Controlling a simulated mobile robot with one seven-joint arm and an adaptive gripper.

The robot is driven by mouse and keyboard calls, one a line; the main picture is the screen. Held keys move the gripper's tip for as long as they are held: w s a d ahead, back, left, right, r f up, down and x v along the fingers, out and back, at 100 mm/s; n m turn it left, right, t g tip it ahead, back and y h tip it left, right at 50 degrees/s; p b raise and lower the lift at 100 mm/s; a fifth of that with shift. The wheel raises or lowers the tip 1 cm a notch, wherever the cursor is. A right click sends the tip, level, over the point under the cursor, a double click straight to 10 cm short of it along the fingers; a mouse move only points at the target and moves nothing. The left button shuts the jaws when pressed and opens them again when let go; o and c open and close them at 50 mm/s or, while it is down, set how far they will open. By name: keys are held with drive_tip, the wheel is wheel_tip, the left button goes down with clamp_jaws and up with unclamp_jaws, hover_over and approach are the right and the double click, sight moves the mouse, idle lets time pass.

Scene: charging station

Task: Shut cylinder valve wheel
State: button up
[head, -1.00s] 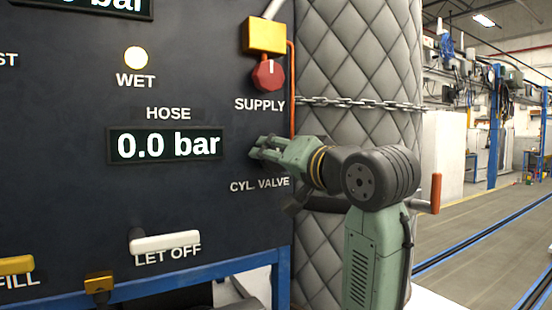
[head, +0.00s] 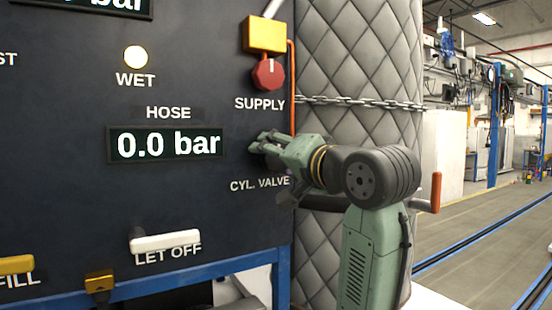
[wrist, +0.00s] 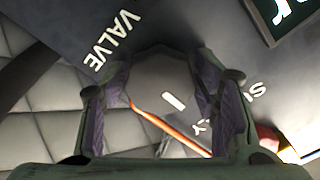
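The cylinder valve wheel (wrist: 160,78) is a dark grey round knob with a short white mark. In the wrist view it fills the space between my two fingers, and the mark runs roughly square to the VALVE lettering. In the head view the wheel is mostly hidden behind my gripper (head: 264,143), just above the CYL. VALVE label (head: 260,184). My gripper, also seen in the wrist view (wrist: 166,78), has one finger on each side of the wheel. The fingers look closed against its rim, though the exact contact is partly hidden.
The red SUPPLY knob (head: 267,74) and its yellow block sit above my gripper. An orange hose (head: 292,90) and a chain (head: 350,103) run close by, along the quilted grey column (head: 345,50). The HOSE display (head: 168,145) reads 0.0 bar.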

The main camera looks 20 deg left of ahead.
drive_tip(key=shift+o, duration=1.2)
drive_tip(key=v, duration=1.2)
